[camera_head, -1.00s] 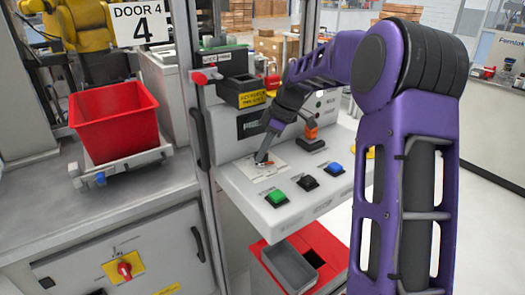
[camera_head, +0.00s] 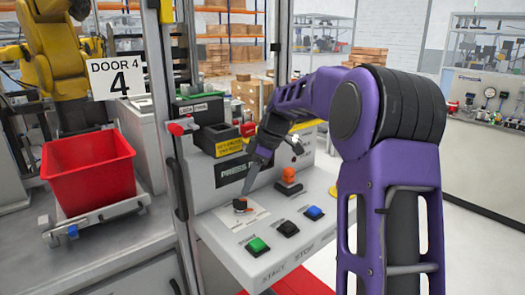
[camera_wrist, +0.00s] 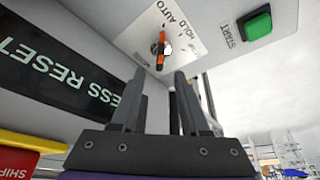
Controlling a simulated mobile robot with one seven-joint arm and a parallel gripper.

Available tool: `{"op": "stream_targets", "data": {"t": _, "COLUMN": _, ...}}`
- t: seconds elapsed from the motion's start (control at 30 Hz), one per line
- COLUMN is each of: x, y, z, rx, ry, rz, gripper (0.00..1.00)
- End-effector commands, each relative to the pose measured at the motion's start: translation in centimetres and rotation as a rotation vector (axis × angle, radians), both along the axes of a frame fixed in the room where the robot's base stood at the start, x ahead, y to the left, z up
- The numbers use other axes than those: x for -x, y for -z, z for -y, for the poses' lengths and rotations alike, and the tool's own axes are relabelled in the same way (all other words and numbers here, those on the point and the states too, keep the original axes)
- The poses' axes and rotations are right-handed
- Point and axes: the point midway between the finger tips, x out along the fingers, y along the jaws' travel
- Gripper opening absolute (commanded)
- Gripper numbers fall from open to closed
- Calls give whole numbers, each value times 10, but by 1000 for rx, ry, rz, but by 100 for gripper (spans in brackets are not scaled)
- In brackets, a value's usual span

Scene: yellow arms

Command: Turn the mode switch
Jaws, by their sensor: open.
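The mode switch (camera_head: 240,203) is a small knob with an orange pointer on a white label plate on the sloped control panel. In the wrist view the mode switch (camera_wrist: 161,50) shows its orange lever beyond the fingertips, with the words HOLD and AUTO beside it. My gripper (camera_head: 252,188) is over the panel, pointing down just beside the switch in the head view. In the wrist view my gripper (camera_wrist: 160,82) has its two dark fingers apart, with nothing between them. Whether a fingertip touches the switch cannot be told.
A green START button (camera_head: 257,245), a black button (camera_head: 287,228) and a blue button (camera_head: 314,213) line the panel's front. An orange-topped knob (camera_head: 288,180) stands behind them. A vertical door frame (camera_head: 172,120) is left of the panel, with a red bin (camera_head: 88,175) beyond.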

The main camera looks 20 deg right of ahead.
Motion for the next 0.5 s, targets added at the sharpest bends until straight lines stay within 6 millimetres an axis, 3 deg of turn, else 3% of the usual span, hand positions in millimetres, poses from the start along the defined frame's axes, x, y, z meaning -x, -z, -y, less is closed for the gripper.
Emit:
{"op": "stream_targets", "data": {"t": 0.2, "x": 7, "y": -53, "z": 20, "rx": 0, "ry": 2, "rz": 4, "gripper": 45}}
{"op": "stream_targets", "data": {"t": 0.5, "x": 15, "y": -98, "z": 38, "rx": 0, "ry": 0, "rz": 1, "gripper": 45}}
